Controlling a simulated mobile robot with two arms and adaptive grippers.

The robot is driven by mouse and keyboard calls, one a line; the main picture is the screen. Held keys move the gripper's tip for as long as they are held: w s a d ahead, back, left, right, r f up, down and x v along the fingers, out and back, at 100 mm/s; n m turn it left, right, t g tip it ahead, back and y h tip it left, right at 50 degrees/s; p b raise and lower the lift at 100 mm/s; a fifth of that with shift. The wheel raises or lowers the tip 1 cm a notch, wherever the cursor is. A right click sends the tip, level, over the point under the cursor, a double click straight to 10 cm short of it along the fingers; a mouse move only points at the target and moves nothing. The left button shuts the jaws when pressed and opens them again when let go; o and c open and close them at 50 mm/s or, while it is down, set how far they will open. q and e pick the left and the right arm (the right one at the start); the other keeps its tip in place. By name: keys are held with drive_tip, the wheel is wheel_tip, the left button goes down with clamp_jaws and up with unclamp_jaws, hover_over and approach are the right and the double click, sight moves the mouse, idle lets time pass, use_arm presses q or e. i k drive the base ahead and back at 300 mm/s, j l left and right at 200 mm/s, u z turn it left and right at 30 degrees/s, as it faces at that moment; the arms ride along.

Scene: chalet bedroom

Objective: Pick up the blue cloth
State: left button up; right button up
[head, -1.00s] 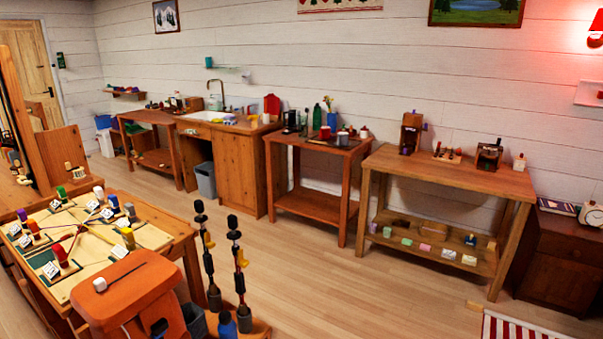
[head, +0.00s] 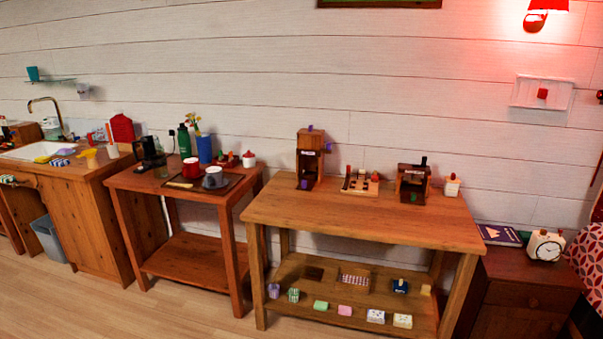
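I cannot make out a blue cloth for certain. A small blue-purple flat item (head: 66,152) lies on the counter beside the sink at the left, with another pale bluish item (head: 59,162) in front of it. Both are too small to tell whether they are cloth. A dark blue item (head: 400,286) with a yellow part sits on the lower shelf of the large wooden table (head: 365,216). Neither of my grippers shows in the head view.
A smaller table (head: 125,180) holds a red pot, a grey cup and bottles. The sink cabinet (head: 85,215) stands left of it, with a grey bin (head: 47,238). A nightstand with a clock (head: 545,245) is at the right. The floor (head: 80,305) in front is clear.

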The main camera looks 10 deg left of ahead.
sight(58, 163)
drive_tip(key=i+j+u, duration=0.15)
drive_tip(key=i+u, duration=0.65)
drive_tip(key=i+l+u, duration=0.15)
drive_tip(key=i+u, duration=0.25)
drive_tip(key=i+l+u, duration=0.2)
drive_tip(key=i+u, duration=0.15)
drive_tip(key=i+j+u, duration=0.25)
drive_tip(key=i+u, duration=0.65)
drive_tip(key=i, duration=0.25)
drive_tip(key=i+l+u, duration=0.1)
drive_tip(key=i+u, duration=0.35)
drive_tip(key=i+j+z, duration=0.15)
drive_tip(key=i+z, duration=0.25)
drive_tip(key=i, duration=0.25)
drive_tip(key=i+j+z, duration=0.35)
drive_tip(key=i, duration=0.3)
drive_tip(key=i+j+z, duration=0.4)
drive_tip(key=i+j, duration=0.1)
drive_tip(key=i, duration=0.1)
